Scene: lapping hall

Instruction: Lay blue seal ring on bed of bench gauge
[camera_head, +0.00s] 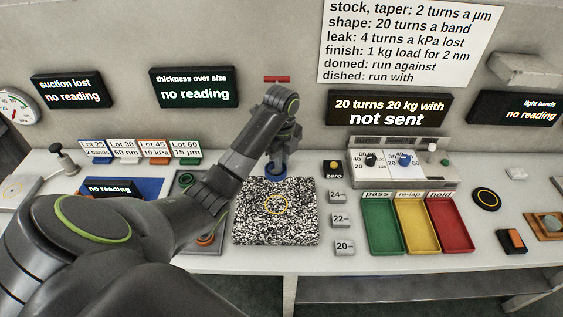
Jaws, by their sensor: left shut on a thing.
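My left gripper (277,160) reaches over the back edge of a speckled black-and-white plate (250,228), pointing down. It is shut on the blue seal ring (276,172), which shows just under the fingers; the fingers hide part of it. The ring is by the plate's back edge, and I cannot tell whether it touches the surface. The speckled plate bears a yellow circle near its middle and looks like the bed of the bench gauge. My right gripper is not in view.
Left of the plate is a dark tray (181,188), partly behind my left arm, with an orange-red ring (206,239). Right of the plate stand the zero button (334,168) and numbered blocks (341,219). Green, yellow and red trays (382,250) lie beyond. The plate's front is clear.

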